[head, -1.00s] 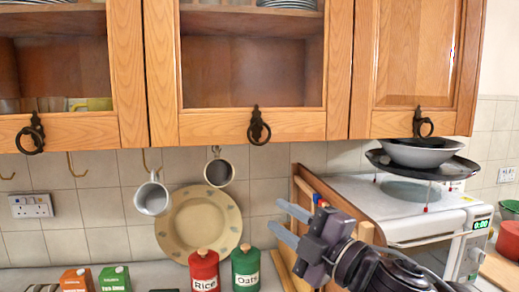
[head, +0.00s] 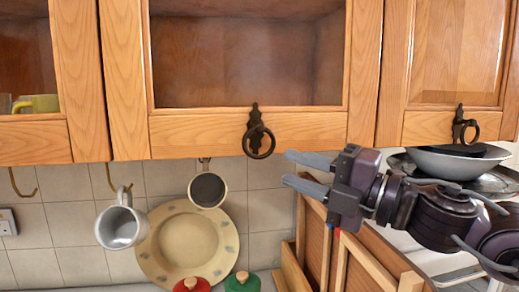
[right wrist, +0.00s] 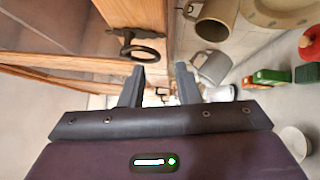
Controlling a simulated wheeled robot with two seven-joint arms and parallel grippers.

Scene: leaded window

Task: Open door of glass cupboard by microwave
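The glass cupboard door (head: 125,70) has a wooden frame and is closed. Its dark iron ring handle (head: 258,140) hangs from the bottom rail; it also shows in the right wrist view (right wrist: 138,50), just left of and beyond the fingertips. My right gripper (head: 300,172) is open and empty, its two grey fingers pointing left, a little below and right of the ring and apart from it. It also shows in the right wrist view (right wrist: 160,70). The white microwave is at the lower right, mostly hidden behind my right arm. My left gripper is not in view.
A solid wooden door (head: 455,50) with its own ring handle (head: 463,128) is on the right. A bowl (head: 440,163) on a dark pan sits above the microwave. Mugs (head: 122,225) (head: 207,188) hang below the cupboards, before a plate (head: 165,255). Wooden boards (head: 310,235) stand below my gripper.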

